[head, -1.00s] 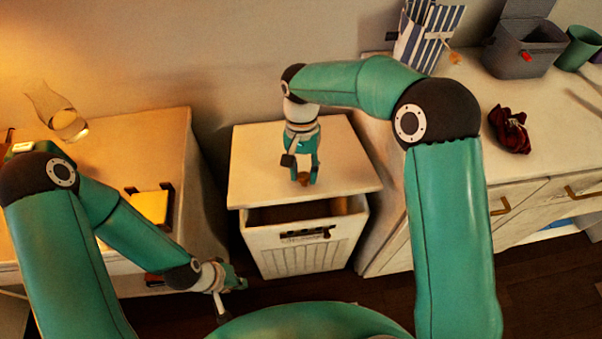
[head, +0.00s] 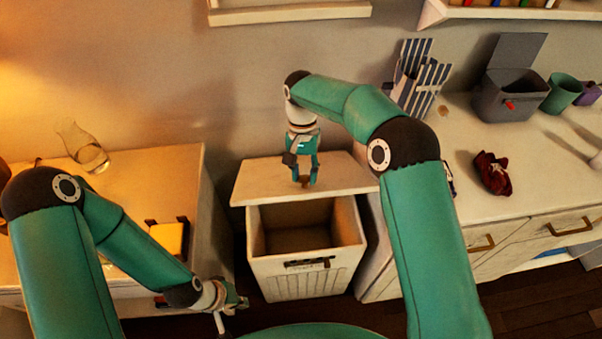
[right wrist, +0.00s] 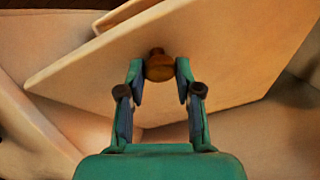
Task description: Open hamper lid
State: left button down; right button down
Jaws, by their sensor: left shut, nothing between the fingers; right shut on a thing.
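The hamper (head: 304,285) is a pale box with a slatted front and a dark handle, standing between two cabinets. Its cream lid (head: 255,182) is raised at the front and tilted back, and the empty-looking inside shows. My right gripper (head: 304,178) is shut on the lid's small brown knob. In the right wrist view the knob (right wrist: 159,66) sits between the fingertips, with the tilted lid (right wrist: 100,85) behind it. My left gripper (head: 240,302) is shut and empty, low to the left of the hamper.
The left cabinet (head: 190,180) bears a glass carafe (head: 88,155) and a yellow item (head: 168,236). The right dresser (head: 455,215) bears striped bags (head: 420,80), a grey bin (head: 505,97), a green cup (head: 561,92) and a dark red cloth (head: 492,173). The wall stands close behind the lid.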

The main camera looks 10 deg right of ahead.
jog(key=shift+w, duration=0.2)
jog(key=c, duration=1.1)
grip_release()
jog(key=o, duration=0.3)
jog(key=shift+w+a+f, duration=0.1)
jog(key=shift+w+f, duration=0.1)
jog(key=shift+o, duration=0.2)
jog(key=shift+s, duration=0.1)
jog(key=shift+r, duration=0.1)
jog(key=v, duration=1.1)
jog(key=shift+r, duration=0.4)
